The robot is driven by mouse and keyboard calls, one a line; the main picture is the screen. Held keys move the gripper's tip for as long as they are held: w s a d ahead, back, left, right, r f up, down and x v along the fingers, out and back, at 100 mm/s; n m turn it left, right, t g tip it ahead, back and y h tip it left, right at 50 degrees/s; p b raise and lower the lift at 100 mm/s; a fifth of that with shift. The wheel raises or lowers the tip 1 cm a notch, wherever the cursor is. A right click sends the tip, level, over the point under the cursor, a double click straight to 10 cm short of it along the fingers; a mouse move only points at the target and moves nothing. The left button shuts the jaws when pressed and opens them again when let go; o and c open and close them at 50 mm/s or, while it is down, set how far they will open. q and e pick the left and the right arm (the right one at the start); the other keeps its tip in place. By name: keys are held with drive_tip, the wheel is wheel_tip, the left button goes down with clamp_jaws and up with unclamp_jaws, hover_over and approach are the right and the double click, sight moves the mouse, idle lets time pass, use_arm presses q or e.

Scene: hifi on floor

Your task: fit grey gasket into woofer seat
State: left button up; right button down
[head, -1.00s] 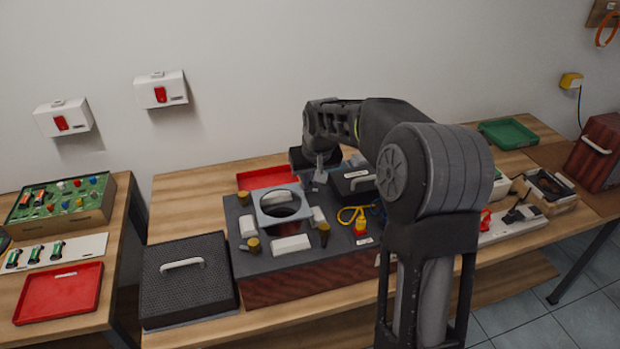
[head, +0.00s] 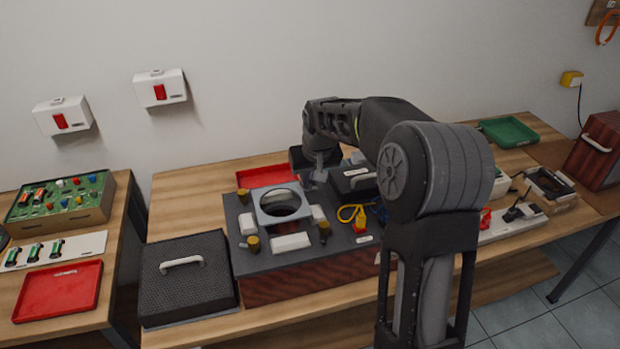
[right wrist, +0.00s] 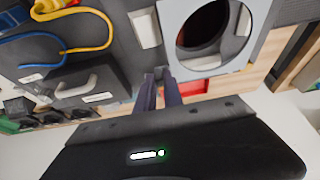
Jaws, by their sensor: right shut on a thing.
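The grey gasket (head: 265,215) is a square plate with a large round opening. It is over the dark top of the hifi cabinet, and the right wrist view shows it large (right wrist: 180,58). My right gripper (right wrist: 160,75) is shut on the gasket's edge near one corner; in the head view the gripper (head: 318,178) is at the gasket's right, with the grip itself hard to make out. Through the opening I see the dark round woofer seat (right wrist: 200,25), off-centre in it, so the two do not look lined up from this angle. My left gripper is not in view.
White blocks (head: 290,242) and brass-coloured posts (head: 252,244) stand around the gasket. A yellow cable (head: 350,213) and a handled dark box (head: 355,180) are to its right. A red tray (head: 265,175) lies behind the cabinet, a black grille cover (head: 185,275) to its left.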

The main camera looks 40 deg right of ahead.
drive_tip(key=shift+f+b, duration=1.9)
drive_tip(key=shift+f, duration=0.75)
drive_tip(key=c, duration=1.4)
unclamp_jaws()
drive_tip(key=v, duration=0.8)
drive_tip(key=shift+b, duration=0.3)
